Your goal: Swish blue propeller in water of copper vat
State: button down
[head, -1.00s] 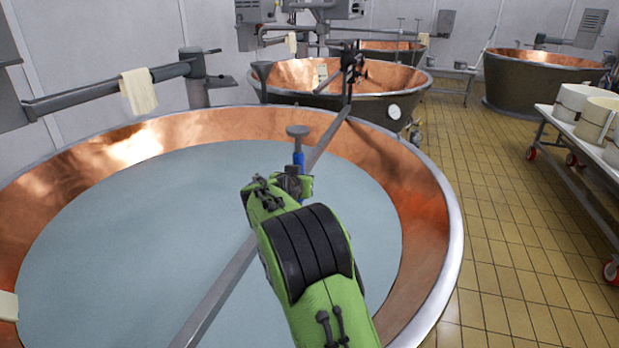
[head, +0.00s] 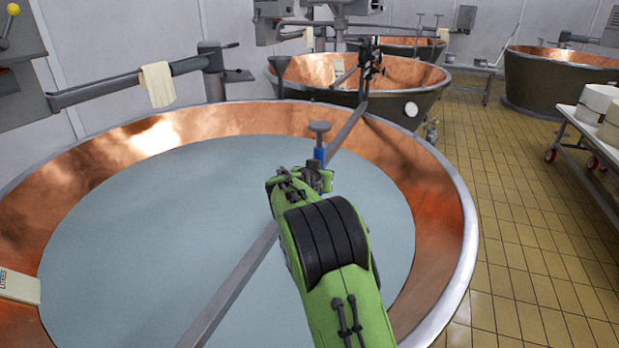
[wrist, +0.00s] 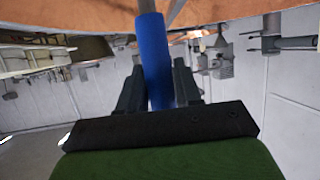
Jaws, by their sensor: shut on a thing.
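The large copper vat (head: 455,205) fills the front of the head view and holds pale blue-grey water (head: 150,230). My gripper (head: 318,172) is over the vat, toward its far side. It is shut on the blue shaft of the propeller (head: 319,155), which stands about upright with a round grey knob (head: 319,127) on top. In the wrist view the dark fingers (wrist: 160,88) close on the blue shaft (wrist: 155,55). The propeller's lower end is hidden behind my arm, so I cannot tell whether it is in the water.
A grey bar (head: 240,275) spans the vat, passing beside and behind my gripper. A cloth (head: 157,85) hangs on a wall arm at left. A second copper vat (head: 430,98) stands behind. A cart (head: 590,145) is at right; tiled floor (head: 500,220) lies between.

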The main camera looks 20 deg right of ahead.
jog(key=w+d+p, duration=0.3)
jog(key=d, duration=0.5)
jog(key=shift+w+d, duration=0.15)
jog(key=shift+d, duration=0.15)
jog(key=shift+r, duration=0.1)
